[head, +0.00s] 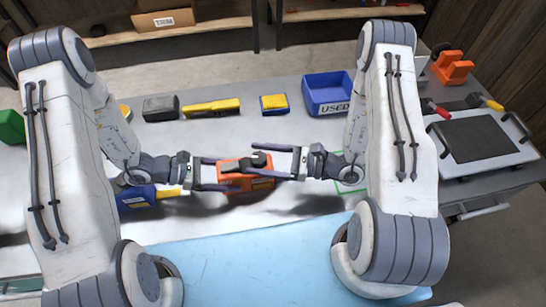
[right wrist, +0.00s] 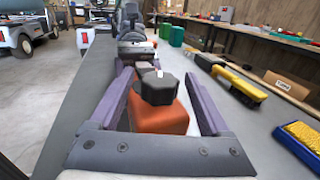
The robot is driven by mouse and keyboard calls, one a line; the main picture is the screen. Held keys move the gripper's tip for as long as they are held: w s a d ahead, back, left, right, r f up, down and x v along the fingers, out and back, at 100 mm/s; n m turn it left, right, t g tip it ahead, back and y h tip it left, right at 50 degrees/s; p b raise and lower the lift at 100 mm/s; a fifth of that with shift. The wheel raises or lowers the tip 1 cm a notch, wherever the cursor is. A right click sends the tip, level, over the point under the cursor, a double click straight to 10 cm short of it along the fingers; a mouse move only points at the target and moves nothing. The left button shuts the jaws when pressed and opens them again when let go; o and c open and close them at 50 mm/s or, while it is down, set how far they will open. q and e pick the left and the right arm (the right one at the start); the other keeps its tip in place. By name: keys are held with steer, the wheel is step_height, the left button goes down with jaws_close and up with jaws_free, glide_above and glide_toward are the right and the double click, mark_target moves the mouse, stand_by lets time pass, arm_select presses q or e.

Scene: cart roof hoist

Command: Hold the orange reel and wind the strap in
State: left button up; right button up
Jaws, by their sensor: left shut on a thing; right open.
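The orange reel (head: 238,184) is held up between my two grippers in the middle of the head view. A black knob or crank (head: 258,161) sits on top of it. My left gripper (head: 225,174) is shut on the reel from the left side. My right gripper (head: 257,160) is open, its purple fingers on either side of the black knob. In the right wrist view the orange reel (right wrist: 160,118) and its black knob (right wrist: 157,90) lie between the open fingers, with a visible gap each side. I cannot make out the strap.
A blue bin marked USED (head: 328,108) stands at the back. A yellow-black tool (head: 211,107), a black box (head: 160,108) and a blue-yellow item (head: 274,104) lie on the grey bench. A blue-yellow thing (head: 137,200) lies below my left gripper. A light blue surface (head: 250,262) is in front.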

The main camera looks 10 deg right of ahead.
steer(key=v, duration=1.2)
steer(key=shift+a, duration=0.1)
arm_select(q)
steer(key=o, duration=1.2)
arm_select(e)
steer(key=shift+r, duration=0.1)
arm_select(q)
steer(key=shift+a+r+p, duration=0.4)
steer(key=shift+a, duration=0.05)
steer(key=p+v, duration=0.1)
steer(key=v, duration=0.2)
steer(key=p+v, duration=0.2)
steer(key=v, duration=0.2)
steer(key=shift+d+r+p, duration=0.1)
steer(key=shift+r+p, duration=0.2)
steer(key=shift+r, duration=0.1)
arm_select(e)
step_height(320, 180, up, 4)
steer(key=shift+r, duration=0.15)
